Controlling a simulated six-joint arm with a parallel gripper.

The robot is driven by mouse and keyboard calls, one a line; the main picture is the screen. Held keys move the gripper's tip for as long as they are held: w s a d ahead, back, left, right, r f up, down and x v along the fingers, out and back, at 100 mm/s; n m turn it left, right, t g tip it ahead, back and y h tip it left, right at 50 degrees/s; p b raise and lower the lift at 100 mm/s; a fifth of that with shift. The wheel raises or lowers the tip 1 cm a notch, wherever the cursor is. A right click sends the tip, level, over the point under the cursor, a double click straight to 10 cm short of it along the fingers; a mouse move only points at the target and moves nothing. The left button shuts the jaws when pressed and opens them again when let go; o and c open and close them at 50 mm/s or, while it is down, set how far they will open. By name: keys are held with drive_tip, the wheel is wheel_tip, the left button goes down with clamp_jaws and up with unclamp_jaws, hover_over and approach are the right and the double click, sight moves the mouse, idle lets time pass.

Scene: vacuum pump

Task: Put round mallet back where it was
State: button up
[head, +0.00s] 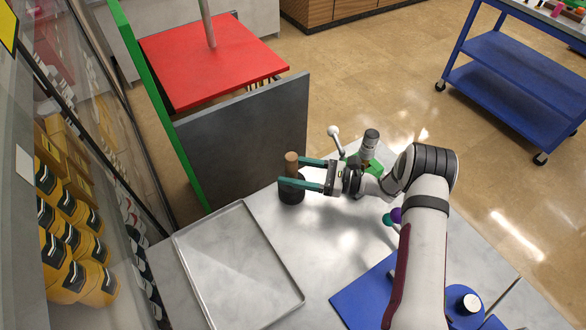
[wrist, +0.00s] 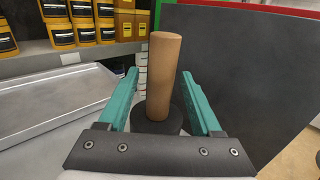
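The round mallet (head: 292,190) stands head-down on the metal table, its wooden handle pointing up and its black round head at the bottom. In the wrist view its handle (wrist: 163,70) rises between the fingers, looking roughly upright. My gripper (head: 290,170) is open, its two teal fingers on either side of the handle. In the wrist view, gaps show between the handle and both fingers of my gripper (wrist: 160,76). The black head is partly hidden behind the gripper body and fingers there.
An empty metal tray (head: 238,265) lies left of the mallet. A grey panel (head: 245,135) stands behind it. A blue plate (head: 365,295) lies at the front right, under my arm. A green-based device (head: 368,150) and a white-headed tool (head: 335,133) stand near the far edge.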

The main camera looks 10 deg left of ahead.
drive_tip(key=shift+d+r, duration=0.15)
drive_tip(key=shift+r, duration=0.05)
drive_tip(key=d, duration=1.1)
drive_tip(key=shift+d, duration=0.4)
